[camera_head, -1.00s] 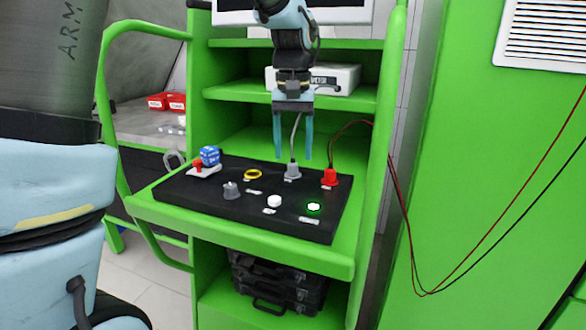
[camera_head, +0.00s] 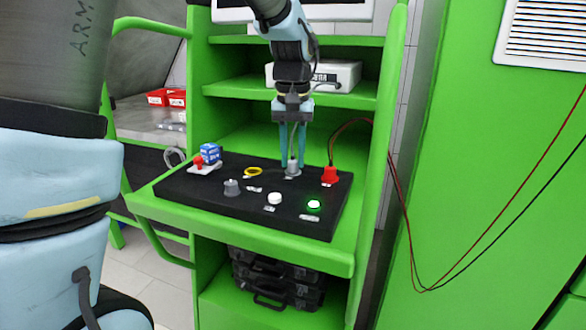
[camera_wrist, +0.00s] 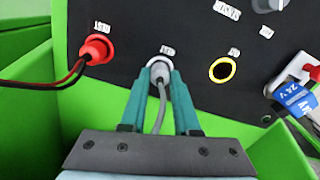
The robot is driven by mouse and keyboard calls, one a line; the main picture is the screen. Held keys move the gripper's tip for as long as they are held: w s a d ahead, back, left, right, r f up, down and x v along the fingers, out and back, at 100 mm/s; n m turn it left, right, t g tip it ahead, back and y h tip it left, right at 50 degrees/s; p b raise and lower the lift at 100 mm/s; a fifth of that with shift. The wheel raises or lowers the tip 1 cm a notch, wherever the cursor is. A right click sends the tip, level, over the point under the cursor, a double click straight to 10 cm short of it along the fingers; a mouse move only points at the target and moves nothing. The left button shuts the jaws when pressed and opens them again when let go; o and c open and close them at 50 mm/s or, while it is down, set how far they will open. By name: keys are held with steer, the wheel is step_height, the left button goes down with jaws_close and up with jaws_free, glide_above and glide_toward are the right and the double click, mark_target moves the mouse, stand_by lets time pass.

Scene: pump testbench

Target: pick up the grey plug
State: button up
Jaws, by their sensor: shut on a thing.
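The grey plug (camera_head: 292,166) sits at the back of the black panel (camera_head: 210,191), left of the red plug. It also shows in the wrist view (camera_wrist: 160,69), with a grey cable running back from it between my fingers. My gripper (camera_head: 292,163) points down with its two teal fingers close together on either side of the plug. In the wrist view the fingertips (camera_wrist: 160,72) are shut on the plug, one at each side. The plug is still at its place on the panel; its lower end is hidden from me.
The red plug (camera_head: 329,175) with its cable stands to the right. A yellow ring (camera_head: 253,172), a grey knob (camera_head: 231,187), a white button (camera_head: 275,198) and a lit green button (camera_head: 314,204) are on the panel. A blue block (camera_head: 210,154) stands at the left. A shelf is behind.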

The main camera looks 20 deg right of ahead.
mark_target(293, 160)
jaws_close()
step_height(293, 160, up, 10)
steer(key=b, duration=0.1)
stand_by(0.6)
